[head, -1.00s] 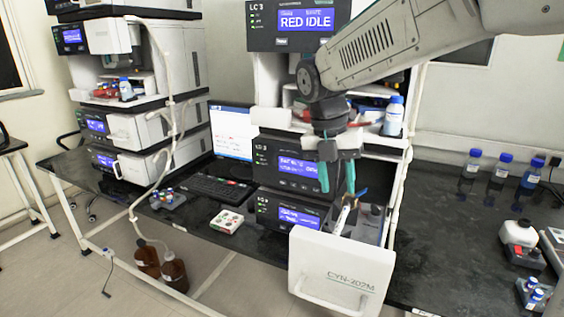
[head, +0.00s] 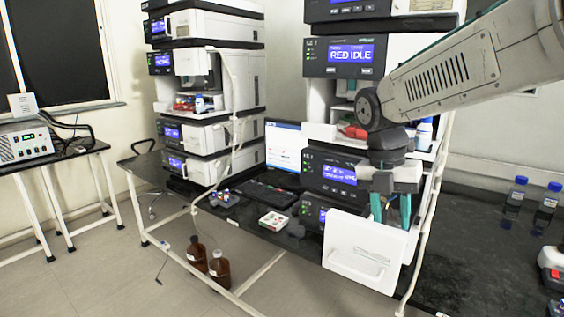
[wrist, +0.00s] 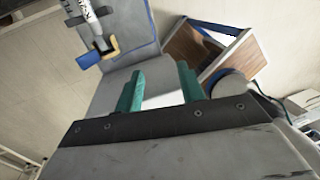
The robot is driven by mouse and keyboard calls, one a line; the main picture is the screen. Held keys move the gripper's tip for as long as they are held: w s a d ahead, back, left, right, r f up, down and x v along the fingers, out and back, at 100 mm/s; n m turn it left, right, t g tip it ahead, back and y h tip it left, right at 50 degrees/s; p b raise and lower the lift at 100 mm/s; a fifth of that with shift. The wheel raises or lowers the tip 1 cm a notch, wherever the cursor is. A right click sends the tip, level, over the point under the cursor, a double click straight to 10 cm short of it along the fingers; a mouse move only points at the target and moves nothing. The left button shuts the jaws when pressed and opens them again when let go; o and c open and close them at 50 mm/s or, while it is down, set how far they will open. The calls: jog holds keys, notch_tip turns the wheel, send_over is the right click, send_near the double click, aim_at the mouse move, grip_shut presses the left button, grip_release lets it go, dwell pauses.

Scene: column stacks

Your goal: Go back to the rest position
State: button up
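My gripper (head: 390,212) points down in front of the middle-right instrument stack, over the white drawer front (head: 362,255). Its two green fingers stand apart with nothing between them; the wrist view also shows the gripper (wrist: 160,88) open and empty. In the wrist view, a white printed column (wrist: 88,22) lies at the top left, beyond the fingertips and apart from them. It is near a blue and orange end piece. In the head view the drawer front and my gripper hide the drawer's inside.
The stack (head: 340,57) with a "RED IDLE" screen stands close behind my arm. Blue-capped bottles (head: 517,195) stand on the dark bench at right. Brown bottles (head: 219,268) stand on the floor. A side table (head: 50,155) is at far left.

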jog(key=s+d+r+m+t+y, duration=0.1)
jog(key=s+d+r+m+t, duration=0.2)
jog(key=s+m, duration=1)
jog(key=s+d+f+m, duration=0.2)
jog(key=s+f+m, duration=0.3)
jog(key=s+m, duration=0.4)
jog(key=m, duration=0.6)
jog(key=shift+s+f+m+y, duration=0.3)
jog(key=shift+y, duration=0.1)
dwell(0.8)
